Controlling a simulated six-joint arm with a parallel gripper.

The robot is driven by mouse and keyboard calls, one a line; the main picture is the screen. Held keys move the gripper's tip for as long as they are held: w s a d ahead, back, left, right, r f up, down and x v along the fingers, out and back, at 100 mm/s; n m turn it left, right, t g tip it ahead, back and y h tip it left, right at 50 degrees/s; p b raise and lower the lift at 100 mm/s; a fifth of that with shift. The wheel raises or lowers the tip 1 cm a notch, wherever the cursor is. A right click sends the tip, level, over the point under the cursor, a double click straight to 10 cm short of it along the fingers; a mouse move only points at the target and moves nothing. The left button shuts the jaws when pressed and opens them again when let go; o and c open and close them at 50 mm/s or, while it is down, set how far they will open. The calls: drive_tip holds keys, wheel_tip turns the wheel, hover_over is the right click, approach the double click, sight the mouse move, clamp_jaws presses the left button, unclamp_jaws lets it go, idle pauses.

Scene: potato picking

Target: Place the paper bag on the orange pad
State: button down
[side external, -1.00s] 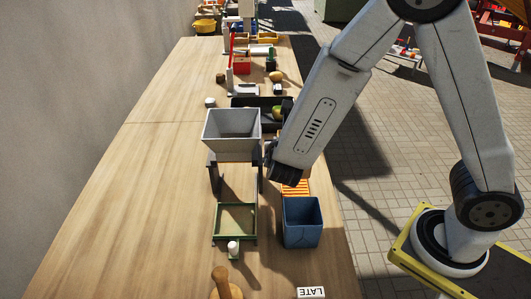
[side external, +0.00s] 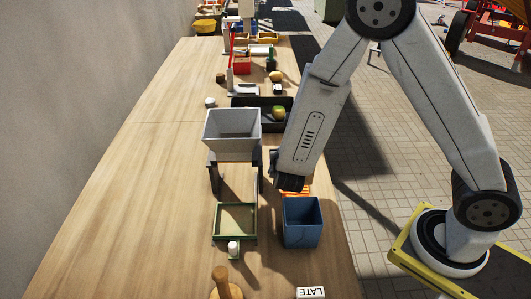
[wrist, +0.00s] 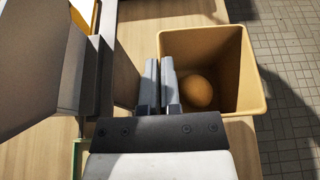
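The paper bag (wrist: 250,85) shows in the wrist view as a tan, open-topped box with one round potato (wrist: 197,92) inside. My gripper (wrist: 159,62) is shut on the bag's left wall, with one finger inside the bag and one outside. In the side external view my gripper (side external: 288,183) is just over the left part of the orange striped pad (side external: 305,189). The arm hides the bag there and covers part of the pad.
A blue bin (side external: 302,224) stands just in front of the pad. A grey hopper (side external: 231,128) on a stand is close to my gripper's left. A green-framed tray (side external: 235,219) lies front left. A dark tray (side external: 246,103) is behind. The left of the table is clear.

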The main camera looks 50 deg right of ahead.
drive_tip(key=shift+f, duration=0.35)
drive_tip(key=shift+f, duration=0.15)
drive_tip(key=shift+f, duration=1.65)
drive_tip(key=shift+f, duration=0.15)
drive_tip(key=c, duration=0.8)
unclamp_jaws()
drive_tip(key=shift+r, duration=0.2)
drive_tip(key=shift+v, duration=5.95)
